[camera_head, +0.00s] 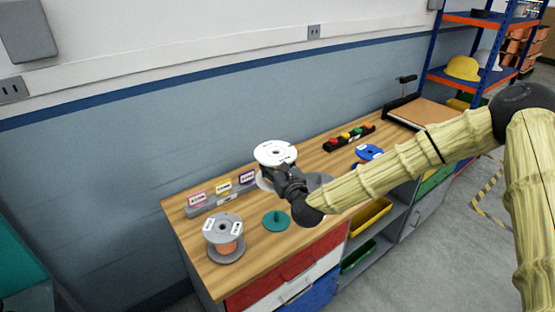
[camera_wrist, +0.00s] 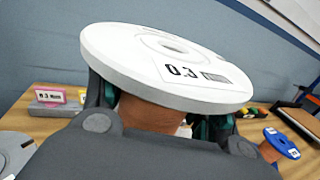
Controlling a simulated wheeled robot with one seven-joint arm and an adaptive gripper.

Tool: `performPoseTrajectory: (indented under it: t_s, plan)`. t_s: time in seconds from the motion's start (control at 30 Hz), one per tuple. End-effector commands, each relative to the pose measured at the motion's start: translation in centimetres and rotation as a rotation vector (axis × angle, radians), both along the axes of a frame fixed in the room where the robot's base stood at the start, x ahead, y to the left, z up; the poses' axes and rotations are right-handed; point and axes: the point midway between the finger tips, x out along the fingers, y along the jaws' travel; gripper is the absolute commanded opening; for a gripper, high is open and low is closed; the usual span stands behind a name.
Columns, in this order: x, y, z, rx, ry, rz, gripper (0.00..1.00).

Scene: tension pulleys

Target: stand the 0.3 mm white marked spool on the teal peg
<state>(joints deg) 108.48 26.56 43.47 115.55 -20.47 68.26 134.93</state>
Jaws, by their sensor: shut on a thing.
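The white spool (camera_head: 274,153) has an upper flange labelled 0.3 and a copper-brown wound core. In the wrist view, the spool (camera_wrist: 170,66) fills the middle, and the label faces up. My gripper (camera_head: 277,178) is shut on the core below the upper flange. It holds the spool roughly upright, above the bench and behind the teal peg in the head view. The teal peg (camera_head: 277,218) is a short post on a round teal base, bare, on the bench in front of my gripper. The spool's underside is mostly hidden.
A grey spool with copper winding (camera_head: 224,229) stands left of the peg. A grey block with pink, yellow and purple labels (camera_head: 221,198) lies behind. A blue spool (camera_head: 369,152) and a dark strip with coloured pieces (camera_head: 349,138) are farther right. My arm hides part of the bench.

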Motion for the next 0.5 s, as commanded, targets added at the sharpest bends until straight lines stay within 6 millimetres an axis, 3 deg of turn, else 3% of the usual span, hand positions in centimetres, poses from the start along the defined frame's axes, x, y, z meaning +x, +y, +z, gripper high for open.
performPoseTrajectory:
  t_s: [0.5]
  plan:
    - [0.4, -0.3, -4.1, -0.001, 0.003, -0.004, 0.14]
